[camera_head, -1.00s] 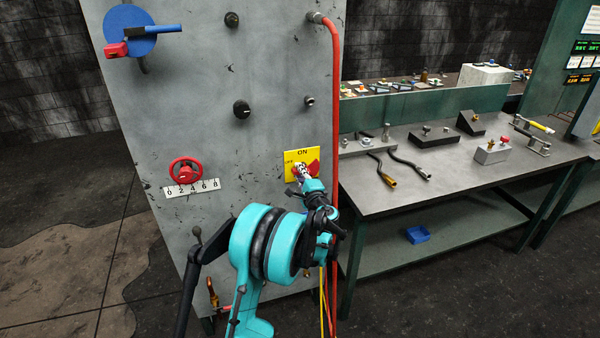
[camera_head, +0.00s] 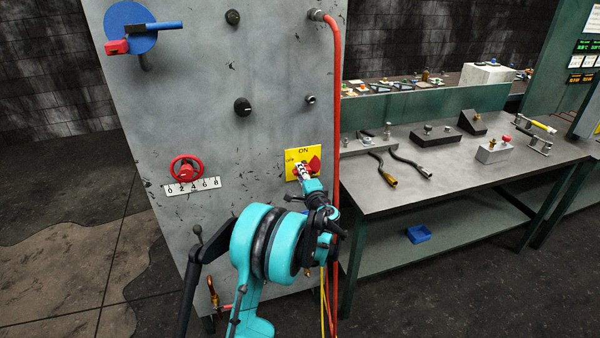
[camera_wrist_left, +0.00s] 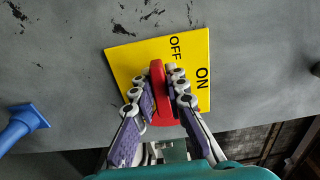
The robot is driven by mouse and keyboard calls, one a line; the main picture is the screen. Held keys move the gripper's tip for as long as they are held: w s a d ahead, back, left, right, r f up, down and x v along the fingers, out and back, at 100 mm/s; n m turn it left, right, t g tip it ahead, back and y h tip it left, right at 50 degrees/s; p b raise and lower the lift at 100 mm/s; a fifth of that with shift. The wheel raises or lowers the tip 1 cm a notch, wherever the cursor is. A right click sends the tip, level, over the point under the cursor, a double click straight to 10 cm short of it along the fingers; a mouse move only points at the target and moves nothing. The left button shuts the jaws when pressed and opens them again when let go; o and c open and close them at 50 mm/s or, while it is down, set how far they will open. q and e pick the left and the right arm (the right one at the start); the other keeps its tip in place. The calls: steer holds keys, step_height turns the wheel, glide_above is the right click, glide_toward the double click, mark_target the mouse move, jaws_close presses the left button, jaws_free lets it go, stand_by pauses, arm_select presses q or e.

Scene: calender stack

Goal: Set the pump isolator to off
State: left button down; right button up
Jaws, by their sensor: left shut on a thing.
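The pump isolator is a red handle (camera_head: 315,163) on a yellow plate (camera_head: 291,156), low on the right side of the grey panel. The plate has ON at its top and OFF at its left. My left gripper (camera_head: 302,172) is at the handle and partly hides it. In the left wrist view the red handle (camera_wrist_left: 158,90) stands between the two fingers of my left gripper (camera_wrist_left: 160,82), which are shut on it. There its long side runs up the picture, its upper end near the OFF label, with ON to the right. My right gripper is out of view.
A red hose (camera_head: 334,110) runs down the panel's right edge, close to my left gripper. A red handwheel (camera_head: 186,168) with a number scale and black knobs (camera_head: 242,107) are on the panel. A workbench (camera_head: 440,185) with fittings stands to the right.

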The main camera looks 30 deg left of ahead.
arm_select(q)
steer(key=c, duration=1.5)
jaws_free()
steer(key=v, duration=1.2)
steer(key=shift+s, duration=0.1)
steer(key=s+d+f+n+g+h, duration=0.2)
steer(key=s+d+n+h, duration=0.2)
steer(key=s+d+h, duration=0.3)
steer(key=s+d+f+n+g+h, duration=0.2)
steer(key=s+d+n+h, duration=0.2)
steer(key=s+d, duration=0.9)
steer(key=s+h, duration=0.2)
steer(key=s, duration=0.7)
steer(key=shift+f+g+h, duration=0.3)
steer(key=shift+f+h, duration=0.1)
